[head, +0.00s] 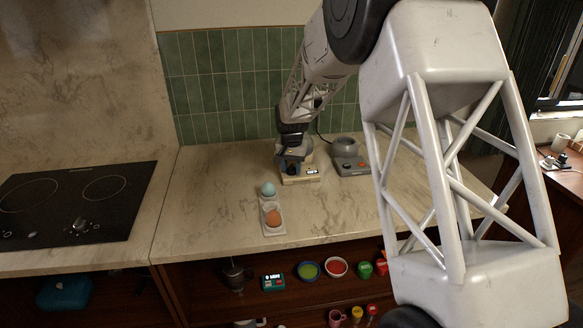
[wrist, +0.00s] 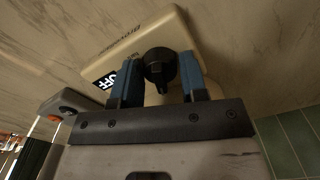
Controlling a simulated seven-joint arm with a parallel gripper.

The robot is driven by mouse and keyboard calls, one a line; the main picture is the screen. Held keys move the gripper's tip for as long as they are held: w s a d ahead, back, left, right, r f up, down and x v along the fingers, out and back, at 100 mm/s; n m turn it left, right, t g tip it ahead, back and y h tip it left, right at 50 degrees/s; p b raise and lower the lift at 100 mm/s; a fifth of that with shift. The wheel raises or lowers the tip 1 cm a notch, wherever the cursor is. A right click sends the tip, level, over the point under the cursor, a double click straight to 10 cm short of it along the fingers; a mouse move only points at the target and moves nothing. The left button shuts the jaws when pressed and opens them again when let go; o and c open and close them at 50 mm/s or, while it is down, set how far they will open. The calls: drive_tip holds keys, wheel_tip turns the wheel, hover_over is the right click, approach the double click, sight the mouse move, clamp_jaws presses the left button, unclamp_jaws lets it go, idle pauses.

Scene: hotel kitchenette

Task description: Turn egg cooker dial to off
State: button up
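The egg cooker is a small beige appliance (head: 300,179) on the counter. In the wrist view its beige body (wrist: 150,36) fills the upper middle. Its black round dial (wrist: 160,66) has a raised pointer.
A grey appliance with a red button (head: 349,161) stands just right of the cooker. An egg tray (head: 271,226) with a blue and a brown egg lies in front. A black cooktop (head: 75,205) is at left. Bowls and jars (head: 309,271) sit on a shelf below the counter.

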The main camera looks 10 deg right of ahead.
drive_tip(key=c, duration=0.5)
drive_tip(key=shift+n, duration=2.3)
drive_tip(key=o, duration=0.9)
drive_tip(key=shift+o, duration=0.2)
